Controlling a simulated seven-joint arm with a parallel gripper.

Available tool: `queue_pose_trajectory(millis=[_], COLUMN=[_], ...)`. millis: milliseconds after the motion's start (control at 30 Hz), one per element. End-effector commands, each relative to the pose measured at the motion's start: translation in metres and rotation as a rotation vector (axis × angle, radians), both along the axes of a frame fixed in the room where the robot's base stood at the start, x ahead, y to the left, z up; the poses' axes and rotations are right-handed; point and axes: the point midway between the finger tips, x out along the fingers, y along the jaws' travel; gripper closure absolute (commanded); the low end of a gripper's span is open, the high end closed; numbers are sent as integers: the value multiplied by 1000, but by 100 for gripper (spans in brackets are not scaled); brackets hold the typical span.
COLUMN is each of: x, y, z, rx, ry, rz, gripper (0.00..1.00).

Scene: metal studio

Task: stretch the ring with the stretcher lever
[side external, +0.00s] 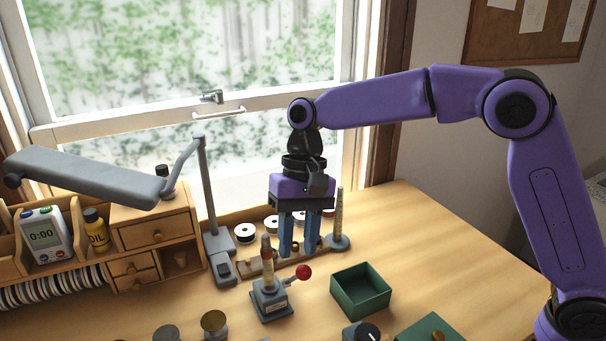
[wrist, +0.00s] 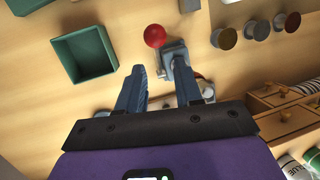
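The ring stretcher (side external: 271,301) stands on the bench in the side view, a small grey base with an upright tapered post (side external: 267,262). Its lever ends in a red ball (side external: 304,272) on the right of the base. In the wrist view the red ball (wrist: 155,36) lies just beyond the fingertips, with part of the grey base (wrist: 176,52) beside it. My gripper (side external: 299,252) points down, above and behind the stretcher, apart from the lever. Its two blue fingers are open with nothing between them (wrist: 160,70). I cannot make out the ring clearly on the post.
An open green box (side external: 360,290) stands right of the stretcher, its green lid (side external: 430,328) nearer the front. A grey lamp stand (side external: 219,245) and wooden drawers (side external: 150,235) are left. Small round pieces (side external: 214,323) sit in front.

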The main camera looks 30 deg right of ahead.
Motion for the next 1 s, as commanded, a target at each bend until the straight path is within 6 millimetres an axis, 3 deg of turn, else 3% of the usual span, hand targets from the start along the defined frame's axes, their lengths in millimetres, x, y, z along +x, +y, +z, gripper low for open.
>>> queue_pose_trajectory(millis=[100, 400, 700, 1000], x=[7, 20, 28, 32], y=[-5, -16, -23, -27], z=[25, 77, 112, 128], rx=[3, 1, 2, 1], ry=[-5, -5, -4, -3], rz=[-2, -2, -1, -1], gripper=[65, 65, 65, 65])
